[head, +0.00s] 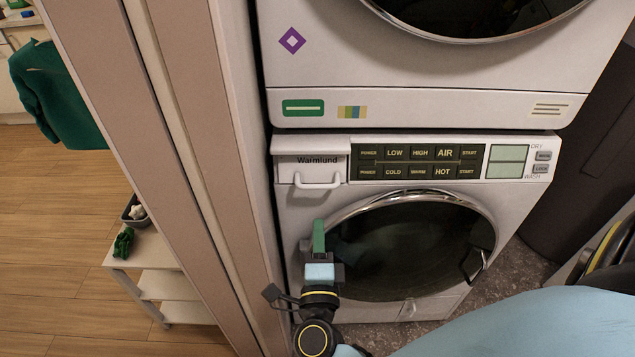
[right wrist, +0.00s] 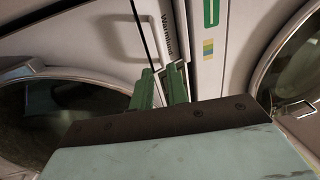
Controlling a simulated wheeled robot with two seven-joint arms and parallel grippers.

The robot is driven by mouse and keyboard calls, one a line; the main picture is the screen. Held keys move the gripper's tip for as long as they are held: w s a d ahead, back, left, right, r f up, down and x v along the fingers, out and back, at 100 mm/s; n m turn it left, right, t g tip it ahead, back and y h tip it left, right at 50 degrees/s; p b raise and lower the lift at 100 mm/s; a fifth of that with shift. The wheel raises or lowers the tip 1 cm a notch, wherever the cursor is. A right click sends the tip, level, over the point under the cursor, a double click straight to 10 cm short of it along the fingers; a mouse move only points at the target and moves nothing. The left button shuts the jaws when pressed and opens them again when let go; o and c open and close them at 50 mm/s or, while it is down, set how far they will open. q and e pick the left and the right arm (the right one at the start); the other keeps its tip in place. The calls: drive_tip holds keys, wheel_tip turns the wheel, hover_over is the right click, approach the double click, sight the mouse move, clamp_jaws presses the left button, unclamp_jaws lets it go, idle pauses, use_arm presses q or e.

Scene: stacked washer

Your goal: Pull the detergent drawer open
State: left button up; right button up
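The detergent drawer (head: 312,165) is a white panel marked "Warmlund" at the upper left of the lower washer's front. It looks shut, flush with the control panel. Its white bar handle (head: 318,184) juts out below; it also shows in the right wrist view (right wrist: 175,72). My right gripper (head: 319,238) is below the handle in the head view, its green fingers pointing up towards it. In the right wrist view my right gripper (right wrist: 162,88) has a gap between its fingers, with the handle just beyond their tips. Contact cannot be told. My left gripper is not in view.
The washer's round door (head: 400,250) is right of my right gripper, with the control panel (head: 420,162) above. The upper machine (head: 430,105) overhangs the drawer. A beige wall edge (head: 190,130) stands close on the left. A white shelf (head: 160,275) is beyond it.

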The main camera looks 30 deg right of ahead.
sight(318, 186)
drive_tip(key=x, duration=1.2)
drive_tip(key=shift+f, duration=0.1)
clamp_jaws()
